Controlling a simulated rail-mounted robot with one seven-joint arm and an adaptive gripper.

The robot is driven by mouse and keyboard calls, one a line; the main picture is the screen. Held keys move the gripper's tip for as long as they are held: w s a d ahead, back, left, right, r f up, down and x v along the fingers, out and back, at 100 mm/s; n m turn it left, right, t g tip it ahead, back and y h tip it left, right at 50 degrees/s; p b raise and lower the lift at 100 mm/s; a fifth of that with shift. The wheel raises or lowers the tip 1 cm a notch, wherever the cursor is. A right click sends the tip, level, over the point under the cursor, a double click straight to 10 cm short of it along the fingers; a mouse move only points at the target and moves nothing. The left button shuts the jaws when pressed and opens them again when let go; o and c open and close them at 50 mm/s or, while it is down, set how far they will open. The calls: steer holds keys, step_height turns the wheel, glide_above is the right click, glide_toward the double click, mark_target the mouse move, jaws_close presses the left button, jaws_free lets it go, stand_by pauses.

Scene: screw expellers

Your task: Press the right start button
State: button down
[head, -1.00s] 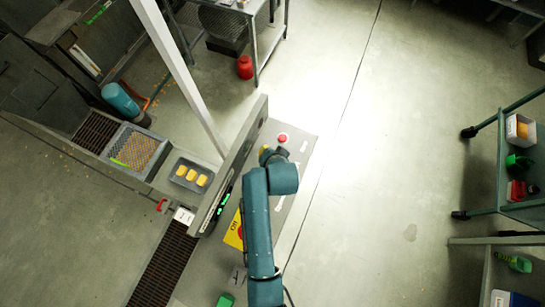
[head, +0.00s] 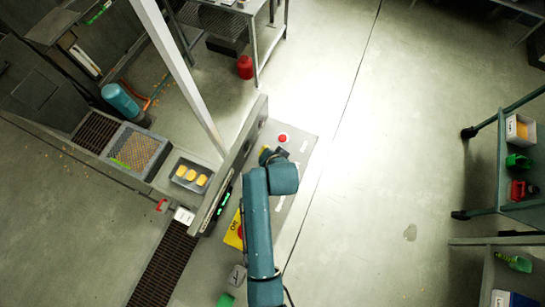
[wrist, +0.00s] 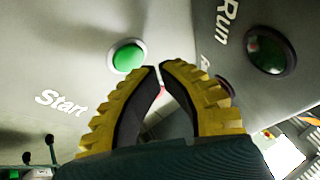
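A round green button (wrist: 128,57) in a pale ring sits on a grey panel in the wrist view, with the word "Start" printed at its lower left. My gripper (wrist: 159,66) has yellow ribbed fingers with dark inner pads. Its tips meet or nearly meet, just right of the green button in the picture, with nothing seen held between them. I cannot tell the distance to the panel or whether they touch it. In the head view my gripper (head: 268,154) is over the grey control panel, partly hidden by my arm. I cannot make out the start button there.
A dark green round lamp or button (wrist: 268,50) lies beside "Run". A red mushroom button (head: 283,138) is at the panel's far end. A tray with yellow pieces (head: 190,175) is left of the upright plate (head: 236,165). Open floor lies right; a shelf trolley (head: 520,165) stands far right.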

steer(key=shift+f, duration=0.45)
steer(key=shift+f+b, duration=0.35)
steer(key=shift+f, duration=0.15)
stand_by(0.7)
steer(key=shift+r, duration=0.1)
steer(key=shift+r+p, duration=0.75)
steer(key=shift+p, duration=0.2)
steer(key=shift+r, duration=0.15)
step_height(320, 180, up, 5)
steer(key=p, duration=0.5)
